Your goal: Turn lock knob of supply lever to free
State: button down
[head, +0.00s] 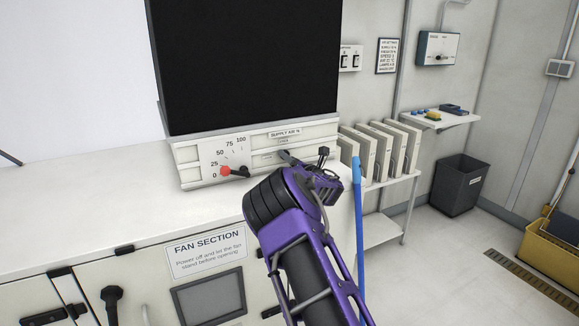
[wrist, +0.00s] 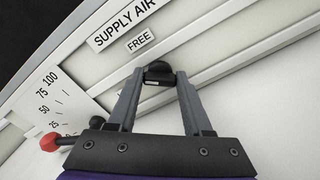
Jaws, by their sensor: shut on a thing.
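The supply lever (head: 232,172) is a dark bar with a red ball end, set by the 0 mark of a 0–100 scale. Its red ball (wrist: 49,142) also shows at the left of the wrist view. The lock knob (wrist: 158,73) is small and black, on the panel below a FREE label (wrist: 140,41). My gripper (wrist: 159,76) is shut on the knob, one finger on each side. In the head view my gripper (head: 287,157) reaches the panel right of the scale, and my own arm and gripper hide the knob there. I cannot tell the knob's turned position.
A SUPPLY AIR label (wrist: 124,23) is above the knob. The white bench top (head: 90,205) is clear on the left. A blue pole (head: 358,225) stands close to the right of my arm, before a rack of grey upright boxes (head: 382,152).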

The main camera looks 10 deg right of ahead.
jog(key=m+b, duration=0.2)
jog(key=m, duration=0.3)
jog(key=shift+f+m+b, duration=0.1)
jog(key=shift+m+b, duration=0.2)
jog(key=shift+b, duration=0.1)
jog(key=m+b, duration=0.1)
jog(key=m, duration=0.3)
jog(key=shift+m, duration=0.4)
jog(key=shift+c, duration=1.6)
grip_release()
jog(key=v, duration=1.7)
jog(key=shift+s+b, duration=0.15)
jog(key=shift+b, duration=0.15)
